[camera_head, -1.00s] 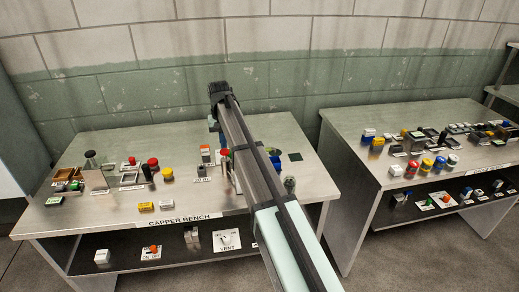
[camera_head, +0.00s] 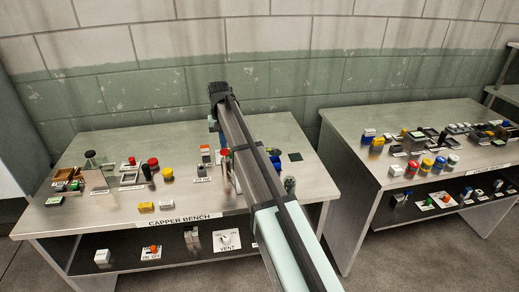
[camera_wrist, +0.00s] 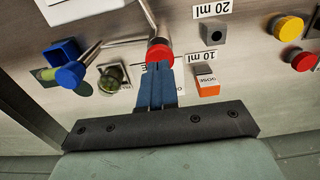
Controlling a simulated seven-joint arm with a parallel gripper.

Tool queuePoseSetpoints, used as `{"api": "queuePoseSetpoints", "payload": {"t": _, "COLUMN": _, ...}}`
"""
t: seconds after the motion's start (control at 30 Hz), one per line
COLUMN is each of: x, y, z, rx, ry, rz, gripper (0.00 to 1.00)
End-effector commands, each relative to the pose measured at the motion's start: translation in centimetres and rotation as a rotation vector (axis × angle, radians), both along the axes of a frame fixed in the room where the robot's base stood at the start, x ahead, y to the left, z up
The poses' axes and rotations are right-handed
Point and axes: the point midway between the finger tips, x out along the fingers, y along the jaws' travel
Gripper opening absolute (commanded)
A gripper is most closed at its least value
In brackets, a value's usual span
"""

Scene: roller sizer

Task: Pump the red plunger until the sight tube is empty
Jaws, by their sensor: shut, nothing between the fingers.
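The red plunger (camera_wrist: 159,51) has a round red cap and shows in the wrist view just beyond my fingertips, in line with a metal rod. My gripper (camera_wrist: 159,67) is shut, with its two blue fingers together and nothing between them. The fingertips overlap the near edge of the red cap; I cannot tell whether they press on it. A red knob (camera_head: 224,152) shows beside my arm in the head view. A clear round glass piece with green in it (camera_wrist: 113,78) stands left of my fingers. I cannot clearly make out the sight tube or its level.
Close around my gripper are a blue cap (camera_wrist: 70,75), an orange-and-white block (camera_wrist: 208,87), a grey block (camera_wrist: 213,32) and a yellow knob (camera_wrist: 288,28). "20 ml" and "10 ml" labels lie nearby. My arm covers the bench's middle right. A second bench (camera_head: 345,135) stands right, across a gap.

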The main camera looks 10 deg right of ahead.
Motion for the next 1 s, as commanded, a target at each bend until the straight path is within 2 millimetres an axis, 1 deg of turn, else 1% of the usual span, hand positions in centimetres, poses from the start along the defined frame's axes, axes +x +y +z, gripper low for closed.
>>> {"api": "queuePoseSetpoints", "payload": {"t": 1.0, "x": 0.0, "y": 0.0, "z": -2.3, "rx": 0.0, "ry": 0.001, "rz": 0.0, "gripper": 0.0}}
